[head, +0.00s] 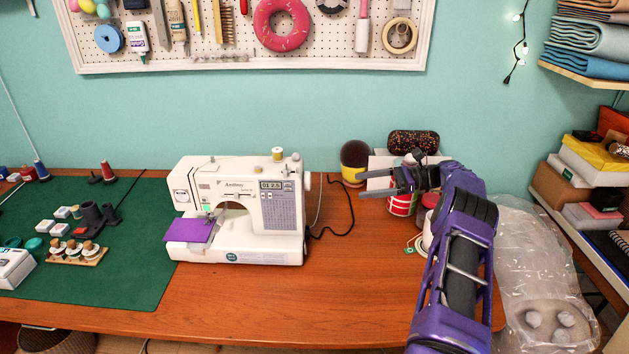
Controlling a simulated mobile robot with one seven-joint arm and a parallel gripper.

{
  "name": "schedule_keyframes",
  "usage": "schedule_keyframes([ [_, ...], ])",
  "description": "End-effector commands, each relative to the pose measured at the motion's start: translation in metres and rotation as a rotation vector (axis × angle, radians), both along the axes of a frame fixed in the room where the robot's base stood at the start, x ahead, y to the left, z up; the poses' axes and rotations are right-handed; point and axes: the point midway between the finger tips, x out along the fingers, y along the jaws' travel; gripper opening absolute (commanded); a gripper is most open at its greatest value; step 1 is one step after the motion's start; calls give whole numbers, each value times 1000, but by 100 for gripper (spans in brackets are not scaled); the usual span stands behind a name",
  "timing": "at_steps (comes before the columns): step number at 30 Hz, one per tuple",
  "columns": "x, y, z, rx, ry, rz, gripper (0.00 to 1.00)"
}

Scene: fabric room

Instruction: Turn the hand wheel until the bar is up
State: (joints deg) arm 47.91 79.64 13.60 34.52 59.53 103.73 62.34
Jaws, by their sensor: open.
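A white sewing machine (240,240) stands on the wooden table. Its hand wheel (308,181) shows as a small white edge on the machine's right side. The bar is too small to make out at the machine's left end, above the purple cloth (188,229), so I cannot tell its height. My gripper (363,184) is open and empty. It is to the right of the hand wheel, apart from it, with its fingers pointing left toward it.
A black cable (340,232) runs from the machine's right side over the table. Behind my gripper stand a dark round-topped item in a yellow holder (354,163) and several containers. A green mat (130,270) with spools lies left. The table's front middle (340,290) is clear.

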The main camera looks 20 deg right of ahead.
Motion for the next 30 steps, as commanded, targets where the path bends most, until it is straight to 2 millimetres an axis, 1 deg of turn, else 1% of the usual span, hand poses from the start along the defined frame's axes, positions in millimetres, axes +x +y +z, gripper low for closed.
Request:
schedule_keyframes([
  [1,-10,-14,3,59,-14,-20,96],
  [3,-18,-24,7,114,-28,-33,96],
  [5,-23,-29,10,141,-36,-39,96],
  [8,-23,-28,12,156,-40,-40,96],
  [11,-19,-20,13,154,-38,-38,96],
  [15,-12,-1,14,152,-36,-37,96],
  [24,14,61,12,150,-35,-37,96],
  [30,29,99,12,148,-37,-37,96],
])
